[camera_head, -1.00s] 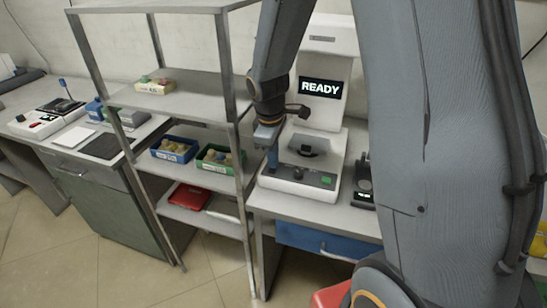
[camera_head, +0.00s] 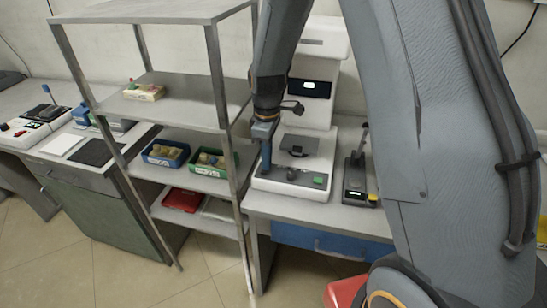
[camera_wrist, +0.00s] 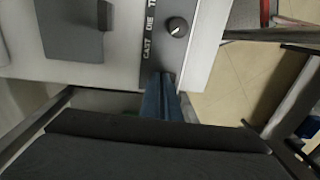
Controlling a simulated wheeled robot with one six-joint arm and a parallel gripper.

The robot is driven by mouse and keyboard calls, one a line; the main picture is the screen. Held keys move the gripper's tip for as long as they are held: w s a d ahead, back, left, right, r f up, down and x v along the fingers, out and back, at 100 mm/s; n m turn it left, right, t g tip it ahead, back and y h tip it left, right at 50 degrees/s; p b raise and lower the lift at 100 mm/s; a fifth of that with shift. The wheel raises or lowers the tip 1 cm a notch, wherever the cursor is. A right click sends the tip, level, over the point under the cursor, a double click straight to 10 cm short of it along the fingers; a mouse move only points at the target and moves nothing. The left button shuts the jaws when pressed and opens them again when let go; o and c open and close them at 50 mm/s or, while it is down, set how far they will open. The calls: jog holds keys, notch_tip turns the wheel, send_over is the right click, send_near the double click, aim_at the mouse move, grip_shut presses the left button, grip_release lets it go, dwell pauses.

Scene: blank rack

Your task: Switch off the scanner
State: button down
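The scanner (camera_head: 315,120) is a tall white machine on the bench, with a dark display (camera_head: 310,87) showing only a small white shape. Its dark front panel (camera_head: 308,180) has a knob (camera_head: 292,174) and a green button (camera_head: 319,181). The wrist view shows the knob (camera_wrist: 176,27) beside a strip lettered "CAST", "DIE" and a cut-off word. My gripper (camera_head: 266,168) is at the left end of this panel, pointing down. Its blue fingers (camera_wrist: 160,84) look shut together with nothing between them, at the panel; contact is unclear. Whatever lies under the fingertips is hidden.
A metal shelf rack (camera_head: 185,100) stands close left of my gripper, holding a blue bin (camera_head: 165,153), a green bin (camera_head: 209,162) and a red tray (camera_head: 183,200). A dark device with a lever (camera_head: 358,180) stands right of the scanner. My arm covers the right side.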

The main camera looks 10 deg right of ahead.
jog(key=shift+s+f, duration=0.5)
jog(key=shift+s+a+p, duration=0.4)
jog(key=shift+s+a, duration=0.05)
jog(key=shift+s, duration=0.2)
jog(key=shift+r, duration=0.1)
jog(key=r+p, duration=0.1)
jog(key=r, duration=0.1)
jog(key=w+r+p, duration=0.1)
jog(key=r, duration=0.3)
jog(key=shift+w+d+p, duration=0.1)
jog(key=shift+w+p, duration=0.15)
jog(key=shift+p, duration=0.15)
notch_tip(320, 180, up, 9)
jog(key=b, duration=0.2)
jog(key=shift+w+b, duration=0.15)
jog(key=shift+b, duration=0.15)
jog(key=shift+d, duration=0.15)
